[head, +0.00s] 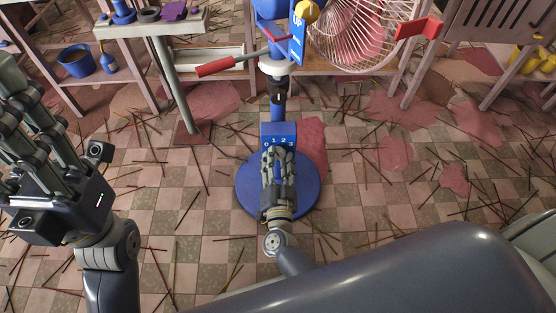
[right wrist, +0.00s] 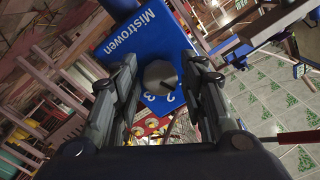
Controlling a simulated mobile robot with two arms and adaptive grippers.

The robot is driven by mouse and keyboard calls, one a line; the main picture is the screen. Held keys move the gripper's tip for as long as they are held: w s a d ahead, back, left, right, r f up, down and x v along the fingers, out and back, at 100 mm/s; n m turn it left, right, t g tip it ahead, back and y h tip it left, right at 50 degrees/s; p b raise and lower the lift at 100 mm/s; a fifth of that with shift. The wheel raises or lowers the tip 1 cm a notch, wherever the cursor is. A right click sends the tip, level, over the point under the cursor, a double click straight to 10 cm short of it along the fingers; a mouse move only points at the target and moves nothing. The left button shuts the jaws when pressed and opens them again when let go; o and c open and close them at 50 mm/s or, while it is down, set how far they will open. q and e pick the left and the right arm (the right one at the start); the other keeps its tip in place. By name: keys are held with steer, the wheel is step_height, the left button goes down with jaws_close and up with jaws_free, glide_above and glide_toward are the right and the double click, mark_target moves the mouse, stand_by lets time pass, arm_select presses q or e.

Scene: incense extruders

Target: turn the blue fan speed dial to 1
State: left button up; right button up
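The fan's blue control box (head: 278,133) stands on the fan's pole, marked 0, 1, 2, 3 on its upper face. In the right wrist view its blue panel (right wrist: 140,42) reads "Mistrowen". The round grey dial (right wrist: 159,73) sits on it, with a dark mark at its lower right, near the 2. My right gripper (head: 278,152) is at the box; in the right wrist view its fingers (right wrist: 160,68) stand apart on either side of the dial. Small gaps seem to show, but contact is hard to judge. My left gripper (head: 38,105) is raised at the left, fingers apart and empty.
The fan's round blue base (head: 243,190) rests on the checkered floor, scattered with thin sticks. The fan's wire cage (head: 360,32) and a red-handled lever (head: 215,67) are above. A small table (head: 150,29) and a blue pot (head: 76,62) are at upper left.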

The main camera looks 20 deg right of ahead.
stand_by(0.3)
steer(key=v, duration=0.7)
steer(key=shift+s, duration=0.25)
steer(key=shift+a, duration=0.1)
